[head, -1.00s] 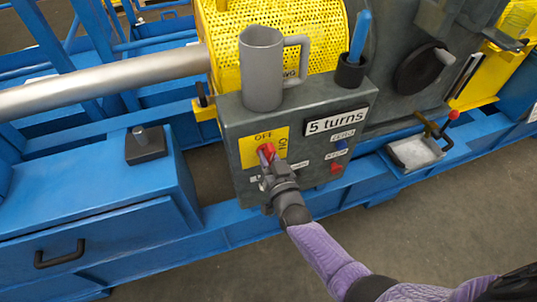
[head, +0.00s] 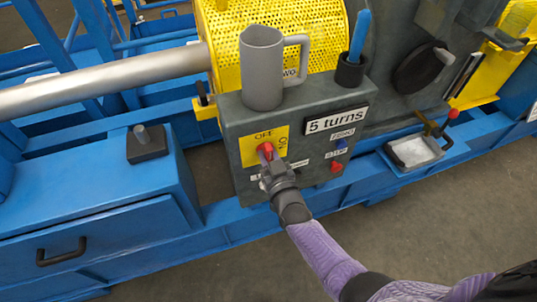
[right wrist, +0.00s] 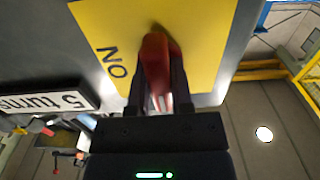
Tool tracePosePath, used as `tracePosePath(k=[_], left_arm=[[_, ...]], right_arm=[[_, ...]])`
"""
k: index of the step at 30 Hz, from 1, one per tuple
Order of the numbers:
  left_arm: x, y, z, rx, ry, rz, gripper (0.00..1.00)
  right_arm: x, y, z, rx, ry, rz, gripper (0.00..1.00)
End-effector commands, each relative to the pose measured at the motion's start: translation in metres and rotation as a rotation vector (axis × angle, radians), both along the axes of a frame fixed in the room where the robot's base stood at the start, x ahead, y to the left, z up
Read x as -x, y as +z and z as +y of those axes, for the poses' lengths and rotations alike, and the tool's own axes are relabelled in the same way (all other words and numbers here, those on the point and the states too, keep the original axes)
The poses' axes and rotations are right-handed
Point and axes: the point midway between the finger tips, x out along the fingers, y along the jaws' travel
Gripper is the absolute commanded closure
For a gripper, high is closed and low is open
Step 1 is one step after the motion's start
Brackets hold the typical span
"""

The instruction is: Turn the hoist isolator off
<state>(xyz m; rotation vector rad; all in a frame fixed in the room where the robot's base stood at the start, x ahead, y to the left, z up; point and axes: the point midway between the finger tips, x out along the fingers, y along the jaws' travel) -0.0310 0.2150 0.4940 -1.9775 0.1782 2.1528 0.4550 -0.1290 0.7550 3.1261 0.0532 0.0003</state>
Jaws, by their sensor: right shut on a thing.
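The hoist isolator is a red handle (head: 266,149) on a yellow plate (head: 247,152) on the front of the grey control box (head: 237,180). The plate reads OFF at the top and ON at the right side, partly covered. My right gripper (head: 269,159) reaches it from below and is shut on the red handle. In the right wrist view the handle (right wrist: 156,62) sits between the two dark fingers, in front of the yellow plate (right wrist: 205,45); ON shows to its left. The handle's exact pointing is hard to tell. My left gripper is not in view.
A grey mug (head: 262,75) and a black cup with a blue-handled tool (head: 360,38) stand on the box. A 5 turns sign (head: 336,121) and small red and blue buttons are right of the plate. A blue drawer unit (head: 95,225) is at left.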

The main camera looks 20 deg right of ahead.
Motion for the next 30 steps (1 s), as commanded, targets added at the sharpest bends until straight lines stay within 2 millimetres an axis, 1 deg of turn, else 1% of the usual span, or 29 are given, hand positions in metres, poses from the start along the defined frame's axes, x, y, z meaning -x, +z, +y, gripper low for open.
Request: tracePosePath(k=[1, 2, 3, 6, 14, 17, 20, 24, 27, 30], left_arm=[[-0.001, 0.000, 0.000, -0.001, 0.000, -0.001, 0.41], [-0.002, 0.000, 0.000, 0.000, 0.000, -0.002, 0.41], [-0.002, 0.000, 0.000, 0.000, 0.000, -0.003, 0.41], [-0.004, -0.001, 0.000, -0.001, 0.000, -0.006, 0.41], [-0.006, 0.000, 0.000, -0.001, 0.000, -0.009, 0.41], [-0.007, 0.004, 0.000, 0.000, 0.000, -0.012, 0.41], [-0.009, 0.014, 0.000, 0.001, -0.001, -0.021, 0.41], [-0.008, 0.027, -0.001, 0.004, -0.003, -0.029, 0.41], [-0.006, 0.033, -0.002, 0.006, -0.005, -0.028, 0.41], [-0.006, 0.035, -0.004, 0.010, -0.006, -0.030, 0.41]], right_arm=[[0.001, -0.002, 0.000, 0.002, 0.001, 0.005, 1.00], [0.001, -0.002, 0.000, 0.002, 0.001, 0.005, 0.67], [0.001, -0.002, 0.000, 0.002, 0.001, 0.005, 0.59], [0.001, -0.001, 0.000, 0.001, 0.001, 0.003, 0.38], [0.001, 0.000, 0.000, 0.000, 0.000, 0.001, 0.38], [0.007, 0.001, 0.000, 0.000, 0.000, 0.001, 0.38], [0.025, 0.004, -0.001, 0.000, 0.001, 0.003, 0.38], [0.060, 0.004, -0.002, 0.001, 0.001, 0.003, 0.38], [0.081, 0.003, -0.003, 0.001, 0.001, 0.004, 0.38], [0.094, 0.001, -0.003, 0.001, 0.001, 0.002, 0.38]])
